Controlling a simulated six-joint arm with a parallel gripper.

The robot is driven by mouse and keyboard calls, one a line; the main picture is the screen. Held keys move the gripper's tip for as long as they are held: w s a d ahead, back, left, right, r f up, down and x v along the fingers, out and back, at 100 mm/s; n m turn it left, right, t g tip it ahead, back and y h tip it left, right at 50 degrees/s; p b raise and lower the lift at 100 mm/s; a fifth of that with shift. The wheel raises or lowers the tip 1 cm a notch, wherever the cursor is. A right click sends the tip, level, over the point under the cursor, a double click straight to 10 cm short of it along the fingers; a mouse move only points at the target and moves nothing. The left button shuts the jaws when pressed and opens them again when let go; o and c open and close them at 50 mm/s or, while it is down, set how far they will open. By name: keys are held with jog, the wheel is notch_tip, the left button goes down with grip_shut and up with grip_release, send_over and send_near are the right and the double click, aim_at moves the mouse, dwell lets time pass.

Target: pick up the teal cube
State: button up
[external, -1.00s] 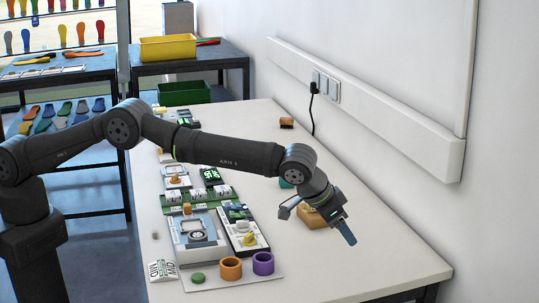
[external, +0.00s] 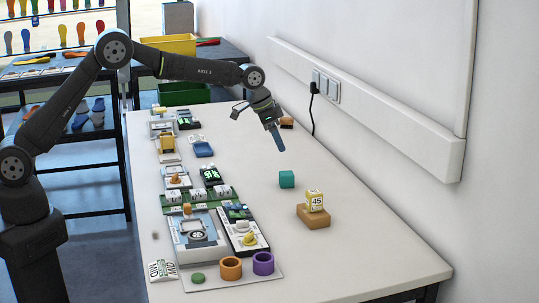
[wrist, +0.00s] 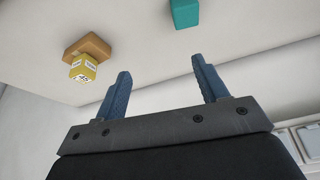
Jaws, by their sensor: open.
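The teal cube (external: 286,179) sits on the white table, left of and beyond an orange-brown block. It also shows at the top edge of the wrist view (wrist: 184,13), partly cut off. My gripper (external: 279,143) is in the air above the table, up and behind the cube in the external view, apart from it. Its two blue fingers show spread and empty in the wrist view (wrist: 164,82).
A yellow box marked 45 (external: 314,201) stands on the orange-brown block (external: 313,217) near the cube. Electronic panels (external: 197,235) and rings line the table's left side. A small brown object (external: 287,122) lies near the wall. The table around the cube is mostly clear.

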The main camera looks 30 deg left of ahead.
jog(key=w+a, duration=0.2)
jog(key=a, duration=0.3)
send_near(286, 173)
jog(key=x, duration=0.5)
jog(key=shift+s+a+f, duration=0.25)
jog(key=shift+s+f, duration=0.05)
jog(key=shift+f, duration=0.05)
jog(key=shift+w+d+x, duration=0.15)
jog(key=shift+x, duration=1.15)
jog(key=shift+w+d+x, duration=0.15)
jog(key=shift+w+x, duration=0.05)
jog(key=shift+x, duration=1.1)
jog(key=shift+r, duration=0.2)
jog(key=c, duration=1)
